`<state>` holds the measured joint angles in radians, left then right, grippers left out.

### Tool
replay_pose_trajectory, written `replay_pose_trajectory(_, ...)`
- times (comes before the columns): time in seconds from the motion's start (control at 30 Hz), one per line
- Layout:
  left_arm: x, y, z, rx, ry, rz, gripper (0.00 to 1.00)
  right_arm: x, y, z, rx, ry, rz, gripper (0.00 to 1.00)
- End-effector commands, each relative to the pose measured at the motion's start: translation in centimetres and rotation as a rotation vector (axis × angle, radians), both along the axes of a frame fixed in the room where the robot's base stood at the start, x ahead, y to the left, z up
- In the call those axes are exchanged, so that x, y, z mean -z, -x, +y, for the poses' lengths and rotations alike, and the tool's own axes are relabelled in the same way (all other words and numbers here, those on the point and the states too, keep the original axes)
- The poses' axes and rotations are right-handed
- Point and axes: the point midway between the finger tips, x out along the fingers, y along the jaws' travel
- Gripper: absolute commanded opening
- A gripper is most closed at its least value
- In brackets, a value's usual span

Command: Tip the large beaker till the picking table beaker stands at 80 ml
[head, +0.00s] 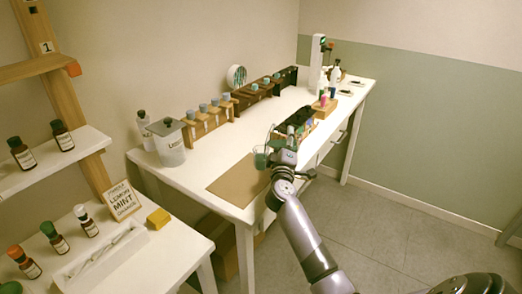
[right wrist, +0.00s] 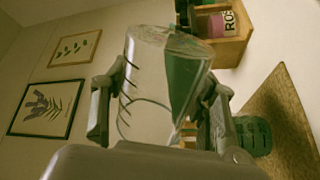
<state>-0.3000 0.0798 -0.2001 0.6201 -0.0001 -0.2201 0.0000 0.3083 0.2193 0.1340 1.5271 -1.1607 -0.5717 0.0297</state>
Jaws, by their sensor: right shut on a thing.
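My right gripper (head: 283,158) is at the near edge of the white table. In the right wrist view its fingers (right wrist: 160,110) are shut on the large beaker (right wrist: 143,75), a clear glass with dark marks. The large beaker is tipped, and green liquid (right wrist: 185,78) lies along one side of it. A smaller beaker with green contents (right wrist: 253,136) stands at the edge of the brown mat; in the head view a greenish beaker (head: 261,160) shows just left of the gripper. Its exact level is too small to read, and I cannot make out a stream. My left gripper is out of view.
The brown mat (head: 236,181) has free room left of the gripper. A dark-filled wooden box (head: 296,122) stands just behind. A rack of capped vials (head: 209,117), a white jug (head: 169,144) and a bottle (head: 145,130) stand along the wall side.

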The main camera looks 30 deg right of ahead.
Motion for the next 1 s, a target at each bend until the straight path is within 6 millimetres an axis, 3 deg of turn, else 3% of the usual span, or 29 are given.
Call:
replay_pose_trajectory(0.57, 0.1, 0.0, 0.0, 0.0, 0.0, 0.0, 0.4, 0.0, 0.0, 0.0, 0.0, -0.004, -0.005, 0.16)
replay_pose_trajectory(0.8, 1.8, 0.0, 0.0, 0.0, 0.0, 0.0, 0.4, -0.4, 0.0, 0.0, -0.001, -0.143, -0.113, 0.16)
replay_pose_trajectory(1.0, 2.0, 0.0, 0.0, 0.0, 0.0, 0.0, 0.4, -1.0, 0.1, -0.1, -0.001, -0.2, -0.156, 0.16)
